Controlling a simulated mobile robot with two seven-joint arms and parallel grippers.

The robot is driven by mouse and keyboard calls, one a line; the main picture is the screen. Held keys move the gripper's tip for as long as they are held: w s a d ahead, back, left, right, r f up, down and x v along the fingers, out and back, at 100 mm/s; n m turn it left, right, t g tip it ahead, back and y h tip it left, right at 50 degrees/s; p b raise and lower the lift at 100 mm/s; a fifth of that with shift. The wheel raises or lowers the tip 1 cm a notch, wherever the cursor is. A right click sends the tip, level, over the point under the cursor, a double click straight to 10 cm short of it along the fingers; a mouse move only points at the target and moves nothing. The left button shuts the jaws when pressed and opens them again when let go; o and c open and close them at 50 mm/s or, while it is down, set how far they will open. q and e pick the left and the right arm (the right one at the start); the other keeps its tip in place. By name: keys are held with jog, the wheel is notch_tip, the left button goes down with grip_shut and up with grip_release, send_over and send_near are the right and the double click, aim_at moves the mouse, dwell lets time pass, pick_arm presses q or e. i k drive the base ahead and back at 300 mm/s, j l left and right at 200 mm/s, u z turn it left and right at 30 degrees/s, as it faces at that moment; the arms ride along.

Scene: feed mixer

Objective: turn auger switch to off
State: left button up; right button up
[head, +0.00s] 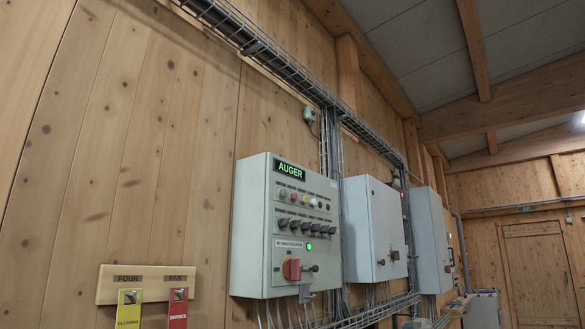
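The auger control box (255,230) is a grey cabinet on the wooden wall near the middle of the head view. A lit green AUGER display (291,170) is at its top. Below it are a row of coloured buttons and a row of several black rotary switches (300,226). The switch positions are too small to read. Neither of my grippers is in view.
Two more grey cabinets (373,230) (428,240) stand further right along the wall. A wooden board (112,284) at lower left holds a yellow CLEANING tag (129,311) and a red SERVICE tag (178,310). A cable tray (257,40) runs overhead. A door (538,270) is far right.

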aim_at(306, 225)
jog(key=k+l+u, duration=0.3)
jog(key=k+l, duration=0.45)
jog(key=i+j, duration=0.6)
jog(key=i+l, duration=0.1)
jog(key=i, duration=0.35)
jog(key=i+l, duration=0.1)
jog(key=i, duration=0.4)
jog(key=i+l, duration=0.15)
jog(key=i, duration=0.3)
jog(key=i+l, duration=0.45)
